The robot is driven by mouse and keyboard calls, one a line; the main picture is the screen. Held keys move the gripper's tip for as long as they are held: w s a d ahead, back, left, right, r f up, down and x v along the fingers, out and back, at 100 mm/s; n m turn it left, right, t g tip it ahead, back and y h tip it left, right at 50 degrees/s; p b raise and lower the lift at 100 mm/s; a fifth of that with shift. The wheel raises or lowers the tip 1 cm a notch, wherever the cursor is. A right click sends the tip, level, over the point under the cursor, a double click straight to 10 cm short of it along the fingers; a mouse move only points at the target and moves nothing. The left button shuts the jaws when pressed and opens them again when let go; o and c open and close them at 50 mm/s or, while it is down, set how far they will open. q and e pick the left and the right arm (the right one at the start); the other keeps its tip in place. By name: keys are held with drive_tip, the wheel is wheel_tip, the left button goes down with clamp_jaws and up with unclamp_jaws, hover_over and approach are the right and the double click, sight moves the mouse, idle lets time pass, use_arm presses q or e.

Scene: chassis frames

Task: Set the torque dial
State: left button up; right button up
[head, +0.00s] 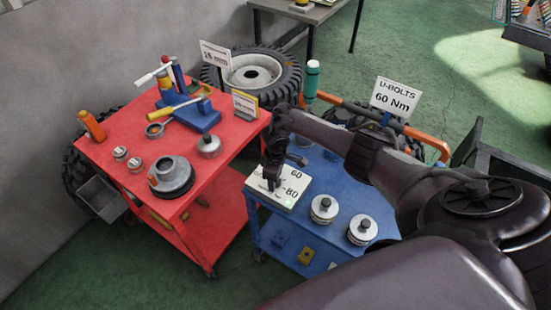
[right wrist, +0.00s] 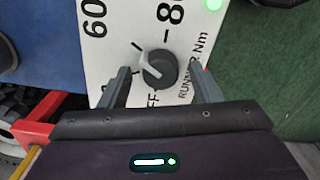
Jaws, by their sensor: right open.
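The torque dial is a dark round knob (right wrist: 158,72) on a white panel (right wrist: 112,50), marked 60, 80 and a partly hidden OFF. Its pale pointer seems to face up-left in the right wrist view, roughly toward 60; the exact setting is hard to tell. In the head view the white dial box (head: 296,183) sits on the blue cart, with the knob hidden behind my gripper. My right gripper (head: 272,184) is over the box. Its open fingers (right wrist: 160,88) stand on either side of the knob's near side, with gaps showing. My left gripper is not in view.
A sign (head: 396,97) reads U-BOLTS 60 Nm. Two round metal pieces (head: 324,209) (head: 362,230) stand beside the box on the blue cart (head: 300,240). A red cart (head: 120,130) with tools stands at left. A green light (right wrist: 214,4) glows on the panel.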

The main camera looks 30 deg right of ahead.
drive_tip(key=shift+r, duration=3.9)
